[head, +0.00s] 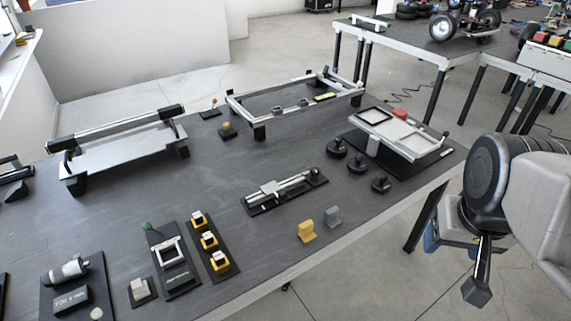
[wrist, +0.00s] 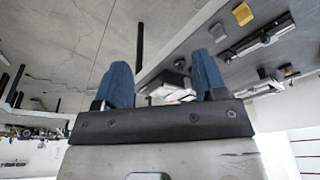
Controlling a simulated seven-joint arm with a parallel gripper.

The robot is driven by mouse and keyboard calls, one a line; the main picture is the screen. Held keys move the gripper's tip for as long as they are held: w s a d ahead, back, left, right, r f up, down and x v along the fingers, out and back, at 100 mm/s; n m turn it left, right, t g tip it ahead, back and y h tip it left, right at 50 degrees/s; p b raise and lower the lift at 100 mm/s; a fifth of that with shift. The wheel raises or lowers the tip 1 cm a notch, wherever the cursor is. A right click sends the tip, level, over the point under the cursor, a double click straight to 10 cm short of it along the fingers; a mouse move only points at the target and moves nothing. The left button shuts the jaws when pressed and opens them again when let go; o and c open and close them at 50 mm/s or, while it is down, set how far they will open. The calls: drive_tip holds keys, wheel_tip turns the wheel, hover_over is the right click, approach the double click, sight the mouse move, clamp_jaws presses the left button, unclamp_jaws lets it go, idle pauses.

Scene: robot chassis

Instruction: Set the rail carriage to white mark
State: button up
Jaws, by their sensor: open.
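The rail carriage (head: 269,187) is a small light grey block on a short two-rod rail with a black base (head: 313,180), near the middle of the dark table. It sits left of the rail's middle. The rail also shows in the wrist view (wrist: 235,54), upper right, beyond my fingers. My gripper (wrist: 164,78) has two blue fingers spread apart with nothing between them. In the head view it is at the right, off the table's front edge and well apart from the rail, partly hidden by my arm.
A yellow block (head: 306,231) and a grey block (head: 333,216) stand in front of the rail. Black round knobs (head: 358,164) and a framed panel (head: 402,133) are to its right. Yellow switches (head: 209,241) are at the front left. Bare tabletop lies left of the rail.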

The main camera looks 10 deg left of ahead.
idle(0.4)
drive_tip(key=shift+c, duration=0.7)
drive_tip(key=n+g, duration=0.3)
drive_tip(key=n, duration=1.5)
hover_over(282, 192)
drive_tip(key=d, duration=0.1)
wheel_tip(282, 192, down, 19)
drive_tip(key=shift+s+d+r, duration=0.1)
drive_tip(key=shift+a+f, duration=0.45)
drive_tip(key=shift+a, duration=0.1)
